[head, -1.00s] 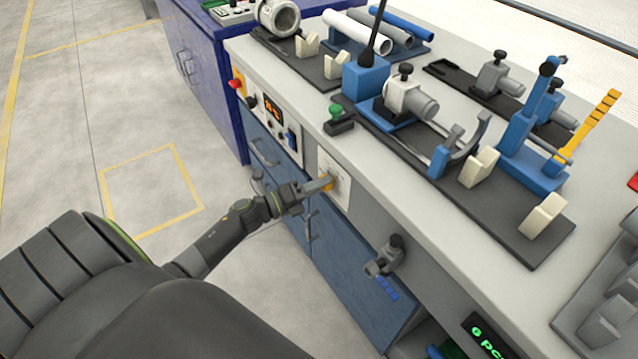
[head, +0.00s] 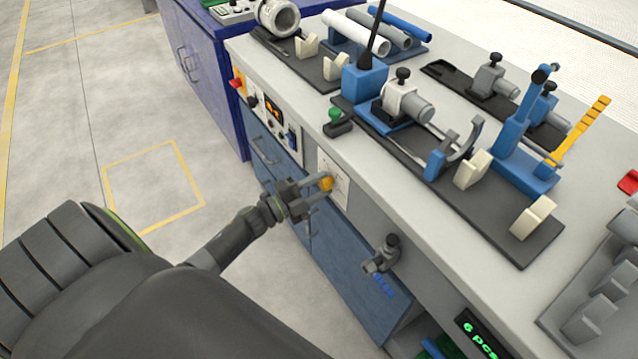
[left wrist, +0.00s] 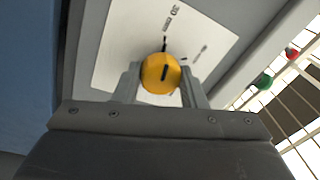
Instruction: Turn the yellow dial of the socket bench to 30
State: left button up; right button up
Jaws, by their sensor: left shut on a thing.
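The yellow dial (head: 326,184) sits on a white scale plate (head: 338,180) on the front face of the socket bench (head: 352,205). My left gripper (head: 325,183) reaches it from the front, one finger on each side, shut on it. In the left wrist view the dial (left wrist: 160,73) shows between the fingertips. Its black pointer line stands nearly upright in that view, roughly in line with a black tick on the plate (left wrist: 120,45). Small print beside that tick appears to begin with "30". Other print is too blurred to read. My right gripper is not in view.
A grey clamp-like fitting (head: 382,255) sticks out of the bench front to the right of the dial. A control panel (head: 275,125) with an orange display is to the left. Drawer handles (head: 265,153) lie below. Fixtures and pipes (head: 355,33) stand on the benchtop.

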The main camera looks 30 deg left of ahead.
pick_arm(q)
jog(key=shift+n, duration=0.4)
jog(key=o, duration=1)
jog(key=shift+c, duration=0.2)
jog(key=b+v, duration=0.1)
jog(key=v, duration=1.6)
jog(key=shift+s, duration=0.2)
jog(key=shift+f, duration=0.1)
